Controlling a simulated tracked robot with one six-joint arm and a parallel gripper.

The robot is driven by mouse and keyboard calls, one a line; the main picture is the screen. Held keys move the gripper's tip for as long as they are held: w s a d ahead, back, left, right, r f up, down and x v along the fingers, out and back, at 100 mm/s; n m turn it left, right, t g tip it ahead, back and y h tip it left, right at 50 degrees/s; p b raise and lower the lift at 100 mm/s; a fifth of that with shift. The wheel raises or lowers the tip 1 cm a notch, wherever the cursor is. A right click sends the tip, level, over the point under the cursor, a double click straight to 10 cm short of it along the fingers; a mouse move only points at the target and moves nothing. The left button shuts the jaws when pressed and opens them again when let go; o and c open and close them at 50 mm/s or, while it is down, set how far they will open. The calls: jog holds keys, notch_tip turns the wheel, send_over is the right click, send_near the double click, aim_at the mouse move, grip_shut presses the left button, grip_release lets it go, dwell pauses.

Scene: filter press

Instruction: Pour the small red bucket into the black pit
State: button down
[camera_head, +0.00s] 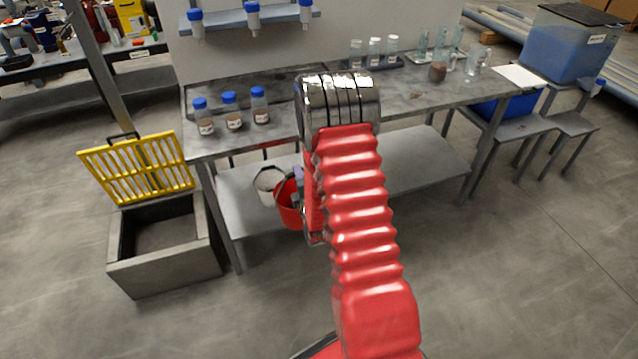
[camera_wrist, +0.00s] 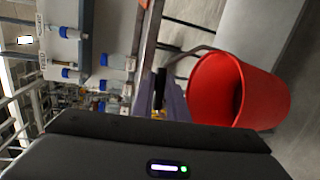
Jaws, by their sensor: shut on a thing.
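The small red bucket (camera_head: 289,206) is at the lower shelf of the workbench, partly hidden by my red arm. My gripper (camera_head: 298,181) is at its rim, mostly hidden behind the arm. In the wrist view, the red bucket (camera_wrist: 262,92) is right of my gripper (camera_wrist: 170,92), and its thin wire handle runs to the fingers. The fingers are shut on the handle. I cannot tell whether the bucket rests on the shelf or hangs, and its contents are in dark shadow. The pit (camera_head: 165,272) is a grey box at the left with a dark inside; its yellow grate (camera_head: 140,165) stands raised.
A white bucket (camera_head: 268,183) stands on the shelf beside the red one. The workbench top (camera_head: 240,142) lies above, with several blue-capped bottles near its left end. A bench leg (camera_head: 222,220) stands between bucket and pit. The floor in front is clear.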

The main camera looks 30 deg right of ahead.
jog(key=w+a+r+n+y, duration=0.1)
jog(key=w+a+r+y, duration=0.1)
jog(key=a+r, duration=0.4)
jog(key=w+a+r+n+y, duration=0.1)
jog(key=a+r, duration=0.5)
jog(key=a, duration=0.9)
jog(key=shift+w+r+n+t+y, duration=0.35)
jog(key=shift+n+y, duration=0.25)
jog(key=shift+y, duration=0.2)
jog(key=shift+a+f, duration=0.1)
jog(key=shift+a, duration=0.15)
